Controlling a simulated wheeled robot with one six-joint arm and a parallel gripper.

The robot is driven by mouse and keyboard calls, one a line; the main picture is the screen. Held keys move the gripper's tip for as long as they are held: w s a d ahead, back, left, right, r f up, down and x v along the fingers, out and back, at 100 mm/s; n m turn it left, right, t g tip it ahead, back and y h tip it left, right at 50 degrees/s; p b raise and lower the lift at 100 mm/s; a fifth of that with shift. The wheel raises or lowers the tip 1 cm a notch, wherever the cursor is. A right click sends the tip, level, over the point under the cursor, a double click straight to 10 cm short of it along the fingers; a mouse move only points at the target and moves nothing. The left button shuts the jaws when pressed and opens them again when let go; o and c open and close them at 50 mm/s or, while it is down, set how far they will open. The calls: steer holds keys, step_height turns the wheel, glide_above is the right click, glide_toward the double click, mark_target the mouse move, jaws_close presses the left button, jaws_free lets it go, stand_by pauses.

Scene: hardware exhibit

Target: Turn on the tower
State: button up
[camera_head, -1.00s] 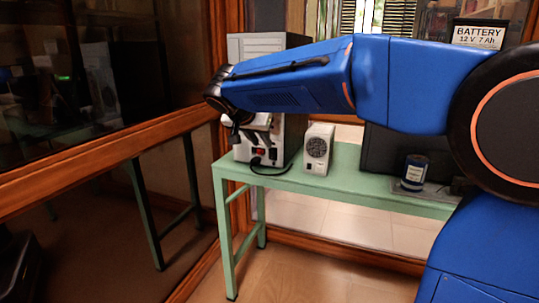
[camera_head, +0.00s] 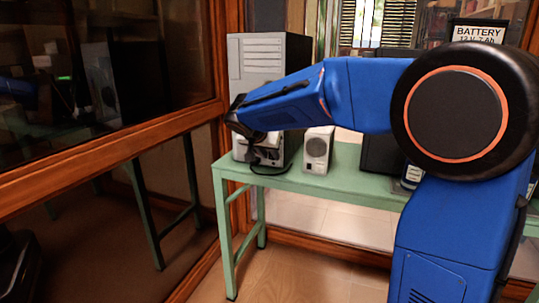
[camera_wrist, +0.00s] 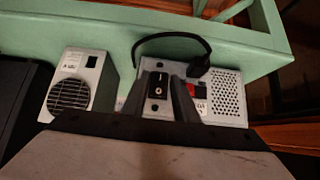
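The tower (camera_head: 262,52), a tall grey computer case with a dark side, stands upright at the left end of the green table. Its lower panel shows in the wrist view with a round-holed vent (camera_wrist: 228,98), a small red part (camera_wrist: 197,91) and a plugged-in black cable (camera_wrist: 172,36). A black rocker switch (camera_wrist: 157,86) with a white circle mark is on that panel. My gripper (camera_wrist: 160,78) is open, one finger on each side of the switch in that view; I cannot tell whether it touches. In the head view my gripper (camera_head: 262,150) is in front of the tower's lower part.
A small grey box with a round grille (camera_head: 317,150) stands right of the tower on the green table (camera_head: 340,180). A dark box (camera_head: 382,155) and a can (camera_head: 411,176) are farther right. A wood-framed glass wall (camera_head: 100,155) is close on the left.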

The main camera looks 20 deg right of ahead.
steer(key=shift+c, duration=0.7)
jaws_close()
steer(key=shift+s+f+t+h, duration=0.1)
steer(key=shift+f+t+h, duration=0.15)
steer(key=shift+t+h, duration=0.4)
steer(key=shift+s+f+t+h, duration=0.1)
steer(key=shift+f+t+h, duration=0.25)
steer(key=shift+t, duration=0.5)
steer(key=shift+r, duration=0.1)
